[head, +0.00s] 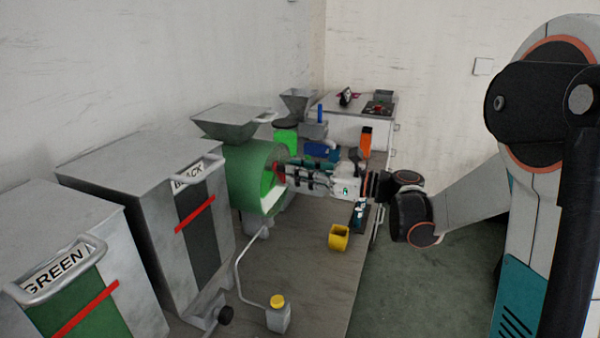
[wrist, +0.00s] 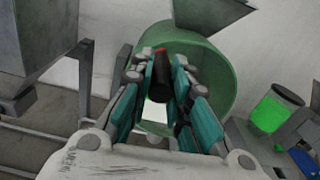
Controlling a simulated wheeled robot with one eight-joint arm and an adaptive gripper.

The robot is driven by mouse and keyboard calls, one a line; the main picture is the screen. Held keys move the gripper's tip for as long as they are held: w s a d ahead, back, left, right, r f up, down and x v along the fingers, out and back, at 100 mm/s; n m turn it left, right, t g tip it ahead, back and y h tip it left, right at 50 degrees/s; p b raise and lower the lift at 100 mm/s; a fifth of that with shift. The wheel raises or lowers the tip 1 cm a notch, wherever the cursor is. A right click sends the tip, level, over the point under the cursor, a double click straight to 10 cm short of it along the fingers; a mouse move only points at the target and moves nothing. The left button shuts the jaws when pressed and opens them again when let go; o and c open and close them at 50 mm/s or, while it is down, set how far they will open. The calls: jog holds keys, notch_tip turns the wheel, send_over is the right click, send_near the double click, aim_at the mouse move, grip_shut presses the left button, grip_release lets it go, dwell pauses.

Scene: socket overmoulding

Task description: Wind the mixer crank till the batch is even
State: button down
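The mixer is a green drum (head: 245,181) with a grey hopper above it. Its open, pale-green-lined mouth faces my gripper, and the drum also fills the back of the wrist view (wrist: 215,62). The crank handle (wrist: 158,83), dark with a red end, stands between my fingers in the wrist view. In the head view only a red bit shows at the fingertips. My gripper (head: 283,172) reaches in from the right to the drum's mouth. Its teal-padded fingers lie on both sides of the handle, very near it; whether they press on it I cannot tell. The batch inside is not clearly visible.
Grey bins labelled GREEN (head: 82,297) and BLACK (head: 165,185) stand at the left. On the bench (head: 310,270) are a yellow cup (head: 339,238) and a yellow-capped bottle (head: 278,318). A bright green container (head: 286,141) and an orange bottle (head: 366,142) stand behind. Floor is clear at right.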

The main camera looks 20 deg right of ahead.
jog(key=shift+w+d+r+m, duration=0.15)
jog(key=shift+m, duration=0.15)
dwell(0.4)
jog(key=shift+w+d+m, duration=3.1)
jog(key=shift+w+m, duration=1.05)
jog(key=shift+m, duration=0.25)
notch_tip(320, 180, down, 11)
jog(key=w+d+m+b, duration=0.1)
jog(key=w+d+b, duration=0.1)
jog(key=b, duration=0.1)
jog(key=shift+w+b, duration=0.35)
